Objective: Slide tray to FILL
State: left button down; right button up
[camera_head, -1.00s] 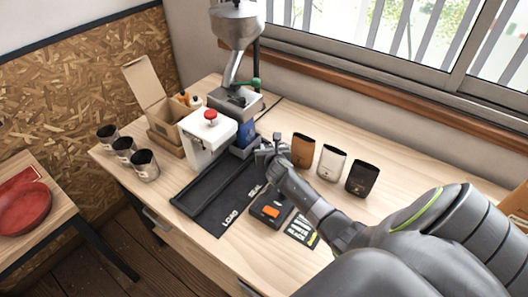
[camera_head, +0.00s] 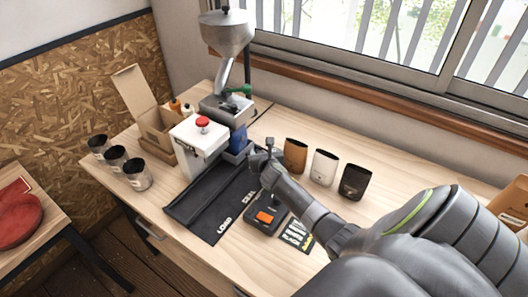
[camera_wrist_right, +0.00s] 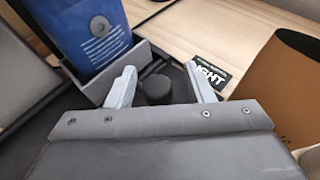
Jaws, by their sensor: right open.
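The grey tray (camera_head: 237,157) stands on the dark mat at the foot of the white sealer, and a blue bag (camera_head: 238,140) stands upright in it. The tray (camera_wrist_right: 150,57) and the blue bag (camera_wrist_right: 88,30) also show in the right wrist view. My right gripper (camera_head: 264,158) is at the tray's right side. In the wrist view its two fingers (camera_wrist_right: 163,86) are apart, with a dark round knob (camera_wrist_right: 156,90) between them. Whether they touch the knob cannot be told. LOAD and SEAL are readable on the mat (camera_head: 209,206); no FILL label is readable. My left gripper is out of view.
A white sealer with a red button (camera_head: 203,122) and a hopper (camera_head: 227,33) stand behind the tray. Brown (camera_head: 295,156), white (camera_head: 324,168) and black (camera_head: 355,182) bags stand to the right.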

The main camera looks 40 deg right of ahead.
jog(key=v, duration=1.7)
jog(key=shift+s+d, duration=0.15)
